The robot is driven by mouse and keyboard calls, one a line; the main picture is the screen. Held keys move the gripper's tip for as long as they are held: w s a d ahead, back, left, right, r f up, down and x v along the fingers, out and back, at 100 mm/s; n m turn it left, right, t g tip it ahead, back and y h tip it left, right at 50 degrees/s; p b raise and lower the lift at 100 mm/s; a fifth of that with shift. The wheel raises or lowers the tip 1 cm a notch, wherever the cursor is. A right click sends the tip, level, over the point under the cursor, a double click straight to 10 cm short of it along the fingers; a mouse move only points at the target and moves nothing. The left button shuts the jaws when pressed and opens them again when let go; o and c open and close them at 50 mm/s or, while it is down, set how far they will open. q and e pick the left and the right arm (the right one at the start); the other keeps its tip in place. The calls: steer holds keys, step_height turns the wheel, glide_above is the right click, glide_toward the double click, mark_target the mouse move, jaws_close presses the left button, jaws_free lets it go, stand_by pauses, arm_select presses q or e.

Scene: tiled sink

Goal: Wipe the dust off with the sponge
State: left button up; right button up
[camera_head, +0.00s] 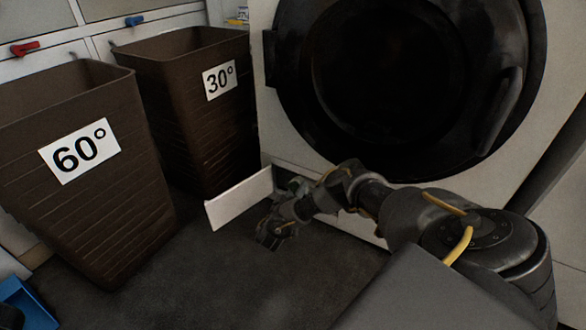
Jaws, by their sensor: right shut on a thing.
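My right gripper (270,236) is low over the dark floor, in front of the washing machine's base and beside a white flap. It points down and to the left. Its jaws are shut on a small, dark thing that I cannot identify. I cannot make out a sponge anywhere in the head view. The dark grey floor (220,285) has a faintly mottled surface, but I cannot tell which marks are dust. My left gripper does not show.
A washing machine (264,105) with a dark round door stands behind my right arm. The white flap (240,199) sticks out at its base. Brown bins marked 60° (95,205) and 30° (195,130) stand left. A blue object (28,302) is at lower left. The front floor is clear.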

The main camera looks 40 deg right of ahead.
mark_target(310, 186)
steer(key=shift+s+d+r+p, duration=0.15)
steer(key=shift+s+p, duration=0.2)
steer(key=shift+s, duration=0.1)
steer(key=shift+s+d+r+p, duration=0.1)
steer(key=shift+s+d+p, duration=0.05)
steer(key=shift+s+p, duration=0.2)
steer(key=shift+s+d, duration=0.1)
steer(key=shift+s, duration=0.25)
steer(key=shift+s+d+f, duration=0.1)
steer(key=shift+f, duration=0.05)
steer(key=s+p, duration=0.1)
steer(key=p, duration=0.2)
steer(key=shift+d+f, duration=0.1)
steer(key=shift+f, duration=0.05)
steer(key=shift+w, duration=0.55)
steer(key=shift+w, duration=0.1)
